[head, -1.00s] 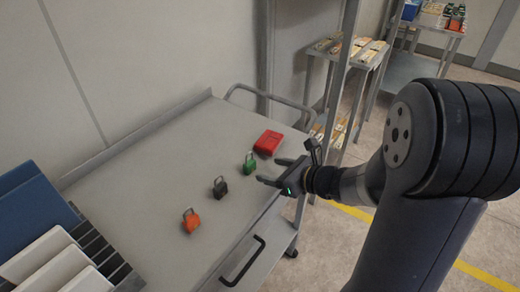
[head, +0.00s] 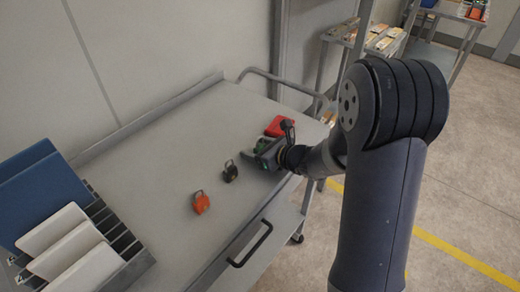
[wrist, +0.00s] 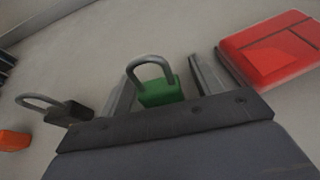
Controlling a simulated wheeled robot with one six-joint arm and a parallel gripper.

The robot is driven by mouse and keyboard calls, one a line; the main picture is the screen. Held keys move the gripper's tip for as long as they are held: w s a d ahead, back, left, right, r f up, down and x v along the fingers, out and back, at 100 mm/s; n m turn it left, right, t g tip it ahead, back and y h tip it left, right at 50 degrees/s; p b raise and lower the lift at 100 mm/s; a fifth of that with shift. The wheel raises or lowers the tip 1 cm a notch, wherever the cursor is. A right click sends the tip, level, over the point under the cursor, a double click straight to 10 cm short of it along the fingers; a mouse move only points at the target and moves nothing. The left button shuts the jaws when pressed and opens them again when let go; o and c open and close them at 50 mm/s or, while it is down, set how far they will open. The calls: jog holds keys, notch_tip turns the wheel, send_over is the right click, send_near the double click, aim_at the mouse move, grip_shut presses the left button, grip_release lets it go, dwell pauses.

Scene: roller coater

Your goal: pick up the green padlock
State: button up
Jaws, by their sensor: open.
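The green padlock (wrist: 161,92), with a grey shackle, shows in the wrist view between the two fingers of my gripper (wrist: 160,85). The fingers are open, with a gap visible on each side of the padlock. The lower part of its body is hidden behind the gripper's dark edge. In the head view my gripper (head: 260,158) is low over the grey cart top (head: 160,150), and it mostly hides the padlock there.
A rack with blue and white panels (head: 110,235) fills the cart's left end. The cart top's back middle is clear.

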jog(key=c, duration=1.1)
